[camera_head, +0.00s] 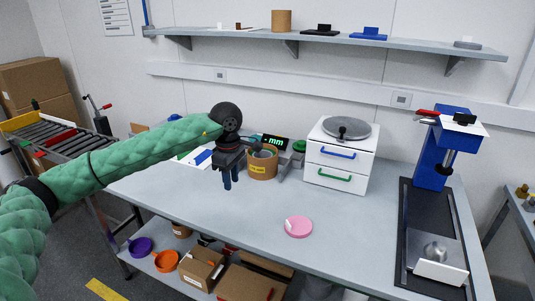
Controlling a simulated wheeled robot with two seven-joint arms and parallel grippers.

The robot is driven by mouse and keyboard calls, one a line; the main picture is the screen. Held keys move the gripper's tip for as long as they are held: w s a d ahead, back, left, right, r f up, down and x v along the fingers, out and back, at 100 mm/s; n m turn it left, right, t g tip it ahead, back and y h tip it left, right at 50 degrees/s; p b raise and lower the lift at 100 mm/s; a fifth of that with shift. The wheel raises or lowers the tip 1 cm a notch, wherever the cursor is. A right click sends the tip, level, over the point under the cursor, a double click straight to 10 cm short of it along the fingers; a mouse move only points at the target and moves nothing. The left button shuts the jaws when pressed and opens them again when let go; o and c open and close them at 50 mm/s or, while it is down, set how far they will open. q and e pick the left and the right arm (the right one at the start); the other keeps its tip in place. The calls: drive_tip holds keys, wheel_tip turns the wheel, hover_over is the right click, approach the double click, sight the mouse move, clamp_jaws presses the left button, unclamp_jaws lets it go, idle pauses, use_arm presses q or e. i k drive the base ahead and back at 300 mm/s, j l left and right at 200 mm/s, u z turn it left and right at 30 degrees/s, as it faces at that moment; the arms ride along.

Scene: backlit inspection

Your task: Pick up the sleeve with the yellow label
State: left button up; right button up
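The sleeve with the yellow label (264,164) is a short tan-brown cylinder standing on the grey bench. Its yellow label faces me, and a dark thing shows at its top. My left gripper (227,184) hangs with its fingers pointing down, to the left of the sleeve and apart from it in the picture. The fingers show close together with nothing seen between them; whether they are open or shut is unclear. My green-covered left arm comes in from the left. My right gripper is out of view.
A gauge with a "mm" display (274,142) stands just behind the sleeve. A white drawer cabinet (339,168) is to its right. A pink disc (298,227) lies nearer the front edge. A blue press (434,150) stands at right. Another brown cylinder (281,20) sits on the shelf.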

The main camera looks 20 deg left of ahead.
sight(259, 169)
drive_tip(key=i, duration=1.35)
